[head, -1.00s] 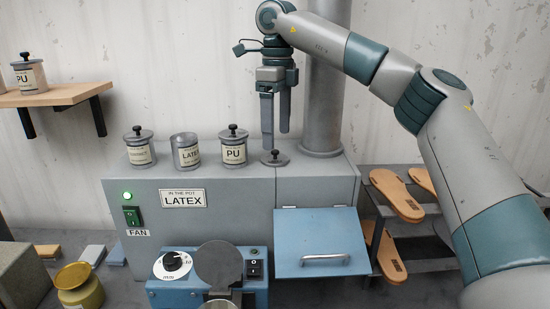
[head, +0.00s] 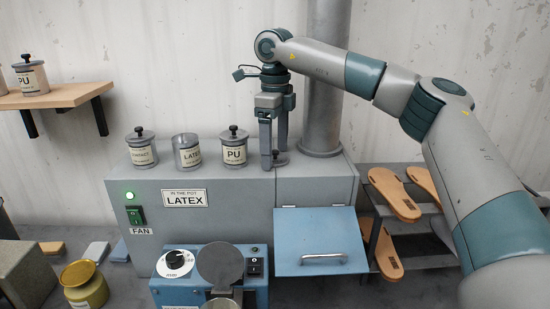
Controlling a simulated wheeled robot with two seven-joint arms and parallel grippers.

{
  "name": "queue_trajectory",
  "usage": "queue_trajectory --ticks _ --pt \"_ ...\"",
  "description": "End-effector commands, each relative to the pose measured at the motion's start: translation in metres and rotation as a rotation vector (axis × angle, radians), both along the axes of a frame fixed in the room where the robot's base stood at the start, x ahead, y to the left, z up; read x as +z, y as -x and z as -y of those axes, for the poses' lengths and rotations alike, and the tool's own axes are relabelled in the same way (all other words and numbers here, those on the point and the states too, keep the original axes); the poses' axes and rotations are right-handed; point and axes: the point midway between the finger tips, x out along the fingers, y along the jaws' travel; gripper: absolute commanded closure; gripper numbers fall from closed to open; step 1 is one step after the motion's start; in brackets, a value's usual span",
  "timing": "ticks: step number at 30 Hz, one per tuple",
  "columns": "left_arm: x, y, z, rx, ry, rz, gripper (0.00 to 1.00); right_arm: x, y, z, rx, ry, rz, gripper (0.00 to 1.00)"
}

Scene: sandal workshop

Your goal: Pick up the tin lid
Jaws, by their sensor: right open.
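The tin lid (head: 280,161), a flat grey disc with a black knob, lies on top of the grey cabinet, right of the tins. My right gripper (head: 274,158) points straight down over it, its two fingers apart on either side of the knob. The fingers partly cover the lid, and I cannot tell whether they touch it. The LATEX tin (head: 187,151) stands without a lid in the middle of the row. My left gripper is not in view.
The PU tin (head: 234,149) with its lid on stands close left of my gripper. Another lidded tin (head: 141,149) stands further left. A thick grey pipe (head: 323,90) rises behind to the right. Sandal soles (head: 394,195) lie on a rack at the right.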

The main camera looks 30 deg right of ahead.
Motion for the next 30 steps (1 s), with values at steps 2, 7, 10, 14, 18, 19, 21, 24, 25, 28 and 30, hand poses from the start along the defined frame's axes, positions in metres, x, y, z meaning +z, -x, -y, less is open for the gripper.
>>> queue_trajectory --ticks 2,7,10,14,18,19,21,24,25,28,30 --pt "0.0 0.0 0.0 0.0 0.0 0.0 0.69 0.0 0.0 0.0 0.0 0.0 0.0 0.37" --pt "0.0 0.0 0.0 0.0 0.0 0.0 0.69 0.0 0.0 0.0 0.0 0.0 0.0 0.66" --pt "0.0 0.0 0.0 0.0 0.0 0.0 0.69 0.0 0.0 0.0 0.0 0.0 0.0 0.66" --pt "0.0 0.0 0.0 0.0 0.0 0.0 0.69 0.0 0.0 0.0 0.0 0.0 0.0 0.66" --pt "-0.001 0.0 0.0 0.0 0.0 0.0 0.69 0.001 0.0 0.0 0.0 -0.001 0.001 0.66" --pt "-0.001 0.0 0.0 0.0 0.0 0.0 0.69 0.002 0.0 0.0 0.0 -0.001 0.001 0.66" --pt "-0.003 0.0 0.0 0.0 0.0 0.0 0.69 0.004 0.0 -0.001 0.0 0.0 0.001 0.66" --pt "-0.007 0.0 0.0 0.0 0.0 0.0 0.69 0.01 -0.001 -0.001 0.0 0.0 0.001 0.66" --pt "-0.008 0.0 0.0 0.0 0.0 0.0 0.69 0.013 -0.001 -0.001 0.0 -0.001 0.001 0.66" --pt "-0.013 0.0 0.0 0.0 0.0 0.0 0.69 0.023 0.0 -0.001 -0.001 -0.001 0.002 0.66" --pt "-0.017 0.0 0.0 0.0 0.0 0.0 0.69 0.03 -0.001 -0.001 -0.001 -0.001 0.003 0.66"
